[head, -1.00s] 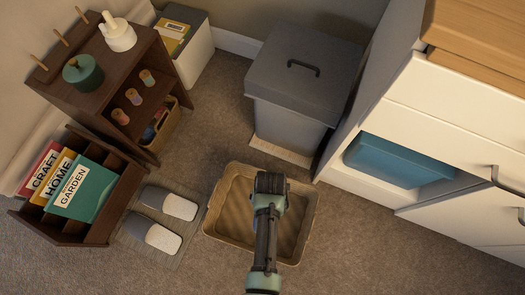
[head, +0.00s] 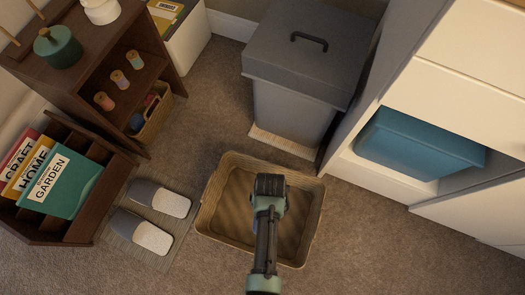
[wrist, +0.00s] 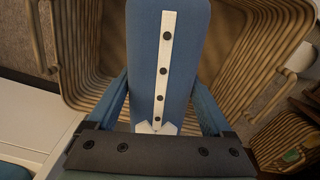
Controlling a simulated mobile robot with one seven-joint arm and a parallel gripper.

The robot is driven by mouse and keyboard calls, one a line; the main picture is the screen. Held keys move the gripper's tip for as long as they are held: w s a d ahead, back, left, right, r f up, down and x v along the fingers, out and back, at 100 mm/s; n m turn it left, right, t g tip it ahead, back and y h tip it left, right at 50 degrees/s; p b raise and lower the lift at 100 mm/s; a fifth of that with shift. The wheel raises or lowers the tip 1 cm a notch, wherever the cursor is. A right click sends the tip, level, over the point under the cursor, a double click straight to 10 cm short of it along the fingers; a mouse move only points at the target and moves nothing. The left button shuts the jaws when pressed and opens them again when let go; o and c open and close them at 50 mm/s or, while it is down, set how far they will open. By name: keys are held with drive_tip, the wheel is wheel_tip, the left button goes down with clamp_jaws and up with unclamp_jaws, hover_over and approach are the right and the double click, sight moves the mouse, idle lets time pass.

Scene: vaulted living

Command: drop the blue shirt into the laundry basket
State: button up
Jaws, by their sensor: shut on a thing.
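The blue shirt (wrist: 150,60) is folded into a long flat shape, with a white strip and several dark buttons down its middle. In the wrist view, my gripper (wrist: 160,132) is shut on it near the white collar. The laundry basket (head: 208,205) is a tan, woven, open-topped basket on the carpet. Its ribbed wall (wrist: 88,55) surrounds the shirt in the wrist view. In the head view my gripper (head: 269,188) is over the basket opening and hides the shirt. I cannot tell whether the shirt touches the basket.
A grey lidded bin (head: 300,75) stands behind the basket. Grey slippers (head: 152,220) on a mat and a dark magazine rack (head: 85,225) are to the left. A white cabinet (head: 470,90) with a blue box (head: 415,142) is to the right. Carpet at front right is clear.

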drive_tip(key=shift+f, duration=0.45)
drive_tip(key=o, duration=1.3)
wheel_tip(320, 180, up, 13)
drive_tip(key=p, duration=0.8)
